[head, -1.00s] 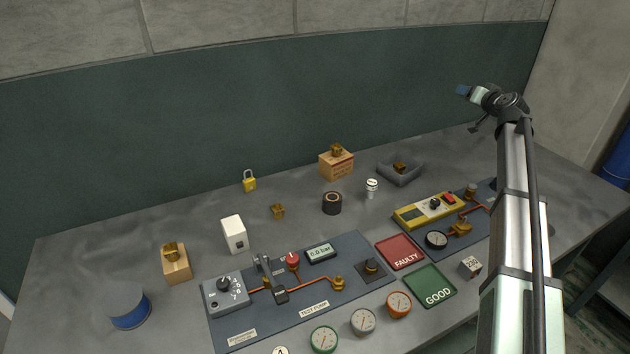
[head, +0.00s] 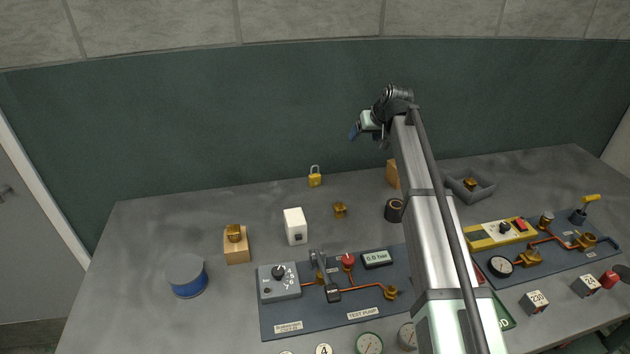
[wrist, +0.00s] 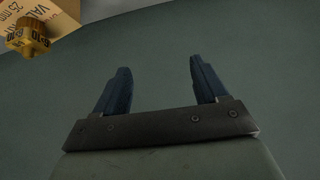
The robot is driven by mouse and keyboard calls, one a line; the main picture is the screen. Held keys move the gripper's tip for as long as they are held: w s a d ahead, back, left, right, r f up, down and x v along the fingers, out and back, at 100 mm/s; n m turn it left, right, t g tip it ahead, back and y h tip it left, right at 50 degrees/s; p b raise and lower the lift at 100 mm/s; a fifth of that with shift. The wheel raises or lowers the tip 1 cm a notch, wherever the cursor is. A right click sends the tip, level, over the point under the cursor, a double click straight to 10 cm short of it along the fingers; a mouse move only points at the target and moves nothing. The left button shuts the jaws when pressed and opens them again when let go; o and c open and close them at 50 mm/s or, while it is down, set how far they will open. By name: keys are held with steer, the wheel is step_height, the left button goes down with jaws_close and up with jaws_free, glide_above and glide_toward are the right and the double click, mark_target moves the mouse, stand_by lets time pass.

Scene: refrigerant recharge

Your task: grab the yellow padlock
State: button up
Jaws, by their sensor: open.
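The yellow padlock (head: 315,180) stands upright at the back of the grey table, near the green wall panel, left of centre in the head view. Its shackle points up. My gripper (head: 354,132) is above the table's back, up and to the right of the padlock in the head view, clear of it. In the wrist view my gripper (wrist: 162,85) shows two blue fingers spread apart with nothing between them. The padlock does not show in the wrist view.
A brass fitting (head: 340,210), white box (head: 295,226) and dark ring (head: 394,210) stand in front of the padlock. A wooden block with a brass part (wrist: 28,38) shows in the wrist view. The test pump board (head: 350,318) lies in front.

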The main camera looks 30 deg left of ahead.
mark_target(315, 175)
steer(key=s+a+f+n+g+h, duration=0.2)
steer(key=s+a+f, duration=0.1)
steer(key=s+a, duration=0.75)
steer(key=shift+h, duration=0.3)
steer(key=x, duration=0.5)
steer(key=s+d+x, duration=0.1)
steer(key=x, duration=0.1)
steer(key=shift+w+a+f, duration=0.1)
steer(key=shift+f, duration=0.3)
steer(key=shift+d+x, duration=0.2)
steer(key=shift+x, duration=1.2)
steer(key=shift+d+x, duration=0.2)
steer(key=shift+x, duration=1.15)
steer(key=shift+w, duration=0.15)
steer(key=c, duration=1.1)
